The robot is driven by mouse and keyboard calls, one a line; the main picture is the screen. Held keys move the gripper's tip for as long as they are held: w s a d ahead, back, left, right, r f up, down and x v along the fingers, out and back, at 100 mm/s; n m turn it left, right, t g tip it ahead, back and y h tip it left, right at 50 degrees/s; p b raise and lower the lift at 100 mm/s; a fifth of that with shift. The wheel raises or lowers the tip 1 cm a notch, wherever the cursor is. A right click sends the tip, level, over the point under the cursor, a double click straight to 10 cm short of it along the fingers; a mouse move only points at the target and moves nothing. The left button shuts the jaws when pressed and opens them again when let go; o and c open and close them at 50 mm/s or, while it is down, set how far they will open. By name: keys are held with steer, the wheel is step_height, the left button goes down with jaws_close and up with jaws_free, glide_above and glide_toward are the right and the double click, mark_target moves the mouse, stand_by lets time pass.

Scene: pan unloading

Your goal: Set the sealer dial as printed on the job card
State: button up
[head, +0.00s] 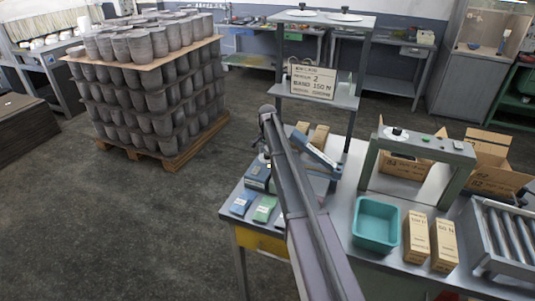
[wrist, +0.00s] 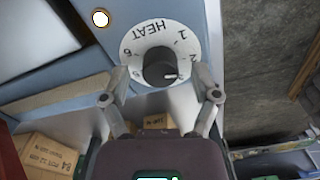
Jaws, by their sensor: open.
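The job card (head: 312,82) stands on the shelf in the head view; it reads "2" on one line and "BAND 150 N" below. The blue-grey sealer (head: 257,178) is on the bench, partly behind my arm. In the wrist view its face has a round white dial plate (wrist: 137,45) marked HEAT, upside down, with numbers around it. My gripper (wrist: 160,76) is open, one finger on each side of the knob; contact is not clear.
A lit white lamp (wrist: 100,18) is on the sealer face. On the bench are a teal bin (head: 376,223), upright cartons (head: 416,238), a green-grey arch (head: 368,165) and rollers (head: 508,238). A pallet stack of grey pots (head: 155,100) stands left. Floor between is clear.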

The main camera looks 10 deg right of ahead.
mark_target(267, 153)
steer(key=shift+n, duration=0.4)
steer(key=n, duration=0.9)
step_height(267, 153, up, 14)
steer(key=p, duration=1.4)
steer(key=s+a+f+b, duration=0.2)
steer(key=s, duration=0.8)
steer(key=s+a+f+b, duration=0.2)
steer(key=s+f+b, duration=0.1)
steer(key=s, duration=0.8)
steer(key=s+a+f+b, duration=0.2)
steer(key=s+f+b, duration=0.1)
steer(key=s, duration=0.7)
steer(key=shift+s+a+n, duration=0.15)
steer(key=shift+s+n, duration=0.1)
steer(key=shift+n, duration=0.05)
steer(key=s+f+b, duration=0.1)
steer(key=s, duration=0.5)
steer(key=shift+a+f, duration=0.2)
steer(key=shift+a, duration=0.2)
